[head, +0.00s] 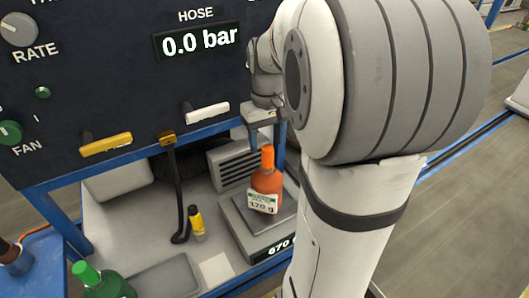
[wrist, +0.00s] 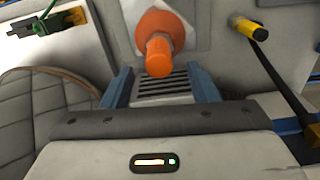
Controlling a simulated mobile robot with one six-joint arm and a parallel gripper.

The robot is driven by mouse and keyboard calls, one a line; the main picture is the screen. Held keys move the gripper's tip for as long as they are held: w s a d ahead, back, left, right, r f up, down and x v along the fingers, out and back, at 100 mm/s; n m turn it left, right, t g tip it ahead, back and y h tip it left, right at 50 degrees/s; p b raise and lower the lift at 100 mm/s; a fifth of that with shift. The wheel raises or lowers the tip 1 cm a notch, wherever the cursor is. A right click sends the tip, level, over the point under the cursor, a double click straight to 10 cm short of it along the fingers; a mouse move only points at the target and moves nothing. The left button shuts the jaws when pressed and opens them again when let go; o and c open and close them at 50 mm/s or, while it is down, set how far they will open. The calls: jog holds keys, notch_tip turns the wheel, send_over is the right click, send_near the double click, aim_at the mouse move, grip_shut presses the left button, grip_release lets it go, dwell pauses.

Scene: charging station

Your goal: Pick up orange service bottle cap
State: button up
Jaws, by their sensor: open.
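The orange service bottle (head: 266,182) stands upright on a grey scale (head: 241,232) in the head view, with a white label on its front. Its orange cap (head: 267,156) is on top. In the wrist view the cap (wrist: 159,57) points toward the camera, with the bottle's orange shoulder (wrist: 166,24) behind it. My gripper (wrist: 160,73) is open and empty, its two blue fingers on either side of the cap's line in the picture. I cannot tell how far above the cap the fingertips are. In the head view my arm covers much of the right side.
A green bottle (head: 105,284) stands by a grey tray (head: 165,280) at front left. A vented grey box (head: 234,165) and the dark panel (head: 120,90) stand behind.

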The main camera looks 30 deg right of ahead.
aim_at(268, 148)
notch_tip(268, 148, down, 3)
jog(key=shift+s+d+f, duration=0.1)
jog(key=c, duration=1)
